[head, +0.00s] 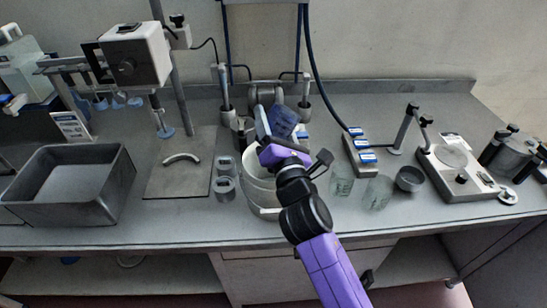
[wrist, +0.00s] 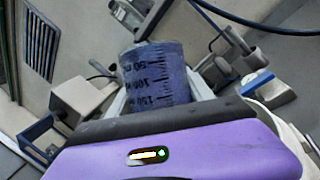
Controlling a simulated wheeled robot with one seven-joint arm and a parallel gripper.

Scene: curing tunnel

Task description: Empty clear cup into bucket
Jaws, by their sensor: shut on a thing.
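My gripper (head: 272,128) is above the white bucket (head: 262,193) in the head view and is shut on a clear cup (head: 284,121). The cup looks bluish and see-through, and it is tilted. In the wrist view the cup (wrist: 160,75) shows dark graduation marks between my fingers. I cannot tell whether anything is left inside it. My gripper and arm hide much of the bucket's opening.
Two clear beakers (head: 341,183) and a dark small cup (head: 409,179) stand right of my arm. Small grey cups (head: 225,188) stand just left of the bucket. A grey tray (head: 118,185) is at the left. A hotplate-like device (head: 460,172) is at the right.

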